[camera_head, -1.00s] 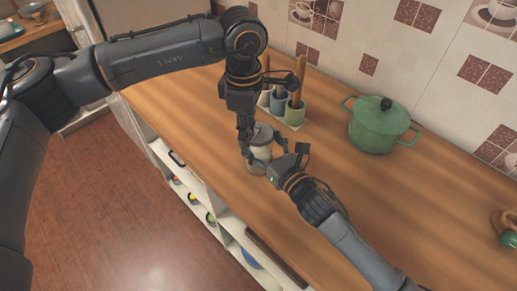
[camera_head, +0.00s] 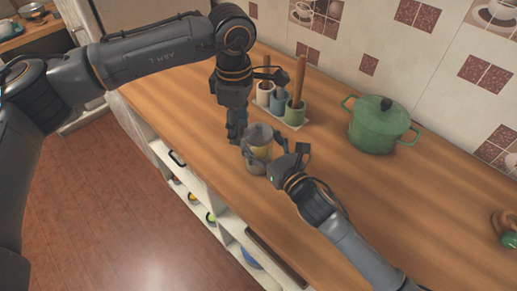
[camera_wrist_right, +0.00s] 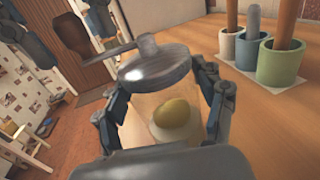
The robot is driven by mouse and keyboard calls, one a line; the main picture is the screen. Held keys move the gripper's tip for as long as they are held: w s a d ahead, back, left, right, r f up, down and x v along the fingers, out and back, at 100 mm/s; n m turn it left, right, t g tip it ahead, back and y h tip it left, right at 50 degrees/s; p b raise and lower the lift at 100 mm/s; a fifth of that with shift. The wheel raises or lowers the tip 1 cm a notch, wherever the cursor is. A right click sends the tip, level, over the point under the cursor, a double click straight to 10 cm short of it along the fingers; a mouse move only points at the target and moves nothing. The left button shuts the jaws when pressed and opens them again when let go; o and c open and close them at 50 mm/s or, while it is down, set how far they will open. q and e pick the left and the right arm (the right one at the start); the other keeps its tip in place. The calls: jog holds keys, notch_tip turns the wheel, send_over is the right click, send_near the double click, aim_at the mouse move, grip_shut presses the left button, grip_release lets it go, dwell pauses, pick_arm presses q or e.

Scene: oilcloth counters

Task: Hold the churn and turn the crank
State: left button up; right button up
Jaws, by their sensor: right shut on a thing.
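The churn (camera_head: 259,153) is a clear jar with a grey metal lid (camera_wrist_right: 155,65), upright near the counter's front edge. A yellow lump (camera_wrist_right: 172,116) shows inside it. A crank arm runs left from the lid's hub to a brown handle (camera_wrist_right: 73,32) in the right wrist view. My right gripper (camera_wrist_right: 165,112) is shut around the jar from both sides. My left gripper (camera_head: 235,138) points down just left of the churn.
The wooden counter (camera_head: 200,115) carries a rack of cups (camera_head: 278,102) with wooden-handled tools behind the churn. A green lidded pot (camera_head: 378,127) stands at the right. Open shelves (camera_head: 215,215) lie below the front edge.

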pick_arm(q)
jog(key=shift+r, duration=3.55)
pick_arm(e)
jog(key=o, duration=1.9)
jog(key=v, duration=1.2)
